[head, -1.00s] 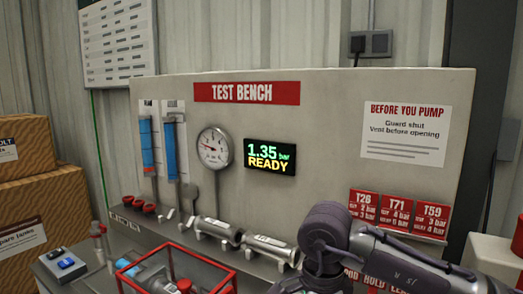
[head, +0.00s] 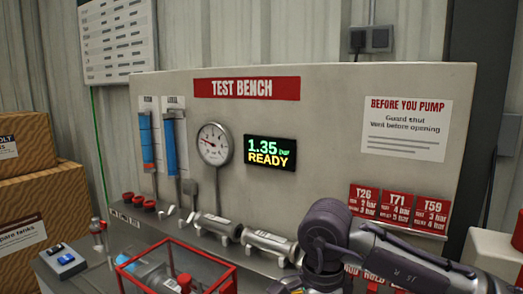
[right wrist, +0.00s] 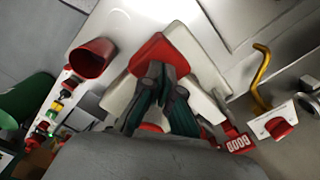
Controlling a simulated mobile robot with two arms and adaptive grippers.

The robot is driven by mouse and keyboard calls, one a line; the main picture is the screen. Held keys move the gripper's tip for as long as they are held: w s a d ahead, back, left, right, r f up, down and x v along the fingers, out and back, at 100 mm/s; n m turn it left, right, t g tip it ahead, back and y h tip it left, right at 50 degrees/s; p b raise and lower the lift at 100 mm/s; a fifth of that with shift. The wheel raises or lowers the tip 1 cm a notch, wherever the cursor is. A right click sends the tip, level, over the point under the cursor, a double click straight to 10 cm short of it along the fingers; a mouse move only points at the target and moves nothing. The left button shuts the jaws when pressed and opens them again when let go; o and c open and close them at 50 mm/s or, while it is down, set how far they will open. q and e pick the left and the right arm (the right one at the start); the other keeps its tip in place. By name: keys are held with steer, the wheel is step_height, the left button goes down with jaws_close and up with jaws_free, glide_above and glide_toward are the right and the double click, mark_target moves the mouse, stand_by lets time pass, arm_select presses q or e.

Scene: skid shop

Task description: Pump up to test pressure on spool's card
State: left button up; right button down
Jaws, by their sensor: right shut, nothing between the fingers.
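The pressure display (head: 269,153) on the test bench panel reads 1.35 bar, READY. The round dial gauge (head: 214,144) hangs left of it, its needle low on the left. Three red cards, T26 (head: 363,205), T71 (head: 396,208) and T59 (head: 430,214), are at the panel's lower right; their bar figures are small. A red-framed guard (head: 176,262) encloses a grey-blue piece (head: 150,277), cut off below. In the right wrist view my right gripper (right wrist: 157,72) is shut and empty, its tips over a red pad (right wrist: 158,56) on a white block; contact is unclear. My left gripper is out of view.
A notice (head: 405,128) says guard shut, vent before opening. Metal cylinders (head: 268,243) lie along the bench back. A blue-button box (head: 66,260) stands left. The right wrist view shows a red cup (right wrist: 92,58) and yellow hook (right wrist: 262,75).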

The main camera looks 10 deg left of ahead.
steer(key=shift+f+b, duration=2.35)
steer(key=shift+f, duration=0.4)
steer(key=shift+r, duration=0.1)
steer(key=shift+r+p, duration=1.7)
steer(key=shift+r, duration=1.35)
steer(key=shift+f, duration=0.15)
